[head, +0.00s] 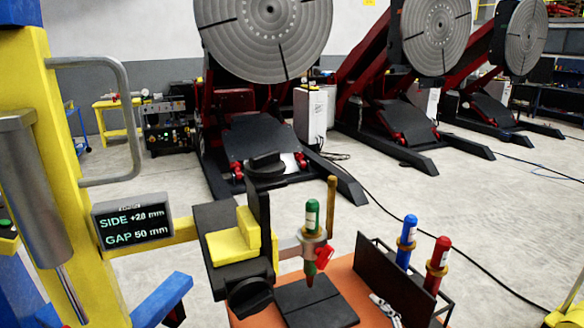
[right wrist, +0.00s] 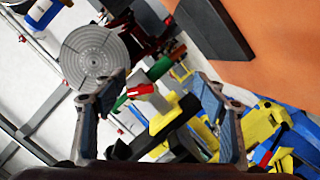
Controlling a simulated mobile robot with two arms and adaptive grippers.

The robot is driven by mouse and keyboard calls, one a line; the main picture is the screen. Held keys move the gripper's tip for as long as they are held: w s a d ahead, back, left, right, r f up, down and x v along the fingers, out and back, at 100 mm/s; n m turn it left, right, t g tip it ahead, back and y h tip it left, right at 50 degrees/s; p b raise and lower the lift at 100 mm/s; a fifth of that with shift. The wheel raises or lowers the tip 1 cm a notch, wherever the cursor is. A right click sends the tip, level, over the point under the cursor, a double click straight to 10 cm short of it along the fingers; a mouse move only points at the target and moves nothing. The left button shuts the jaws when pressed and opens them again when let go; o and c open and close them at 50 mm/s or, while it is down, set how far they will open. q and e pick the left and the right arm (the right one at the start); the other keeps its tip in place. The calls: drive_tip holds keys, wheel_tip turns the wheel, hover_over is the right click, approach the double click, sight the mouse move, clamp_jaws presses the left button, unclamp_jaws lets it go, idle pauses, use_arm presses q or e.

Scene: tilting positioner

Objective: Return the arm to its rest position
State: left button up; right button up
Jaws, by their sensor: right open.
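My right gripper (right wrist: 160,84) shows in the right wrist view with its two fingers wide apart and nothing between them. Past the fingers are a green marker (right wrist: 159,68) and a red knob (right wrist: 140,91), tilted in that view. In the head view the green marker (head: 312,216) stands upright in a holder with the red knob (head: 323,256), over a black plate (head: 306,302). I cannot tell whether its tip touches the plate. My right gripper does not show in the head view. My left gripper is in neither view.
A display (head: 132,221) reads SIDE +2.8 mm, GAP 50 mm. A black rack (head: 392,284) on the orange table (head: 352,285) holds a blue marker (head: 406,243) and a red marker (head: 437,265). Several tilting positioners stand behind, one with a large grey disc (head: 265,32). Open floor lies between.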

drive_tip(key=s+d+f+m+g+h, duration=0.1)
drive_tip(key=s+f+m+g, duration=0.3)
drive_tip(key=s, duration=0.6)
drive_tip(key=s+d+f+m+g+h, duration=0.1)
drive_tip(key=s+f+m+g, duration=0.3)
drive_tip(key=s, duration=0.6)
drive_tip(key=s+d+f+m+g+h, duration=0.15)
drive_tip(key=s+f+g, duration=0.35)
drive_tip(key=s, duration=0.5)
wheel_tip(320, 180, down, 32)
drive_tip(key=s+r+b, duration=0.1)
drive_tip(key=s+b, duration=0.1)
drive_tip(key=b, duration=0.1)
drive_tip(key=s+d+f+g+b, duration=0.1)
drive_tip(key=s+d+f, duration=0.1)
drive_tip(key=s+f, duration=1.4)
drive_tip(key=shift+s+f, duration=0.3)
drive_tip(key=shift+f, duration=0.2)
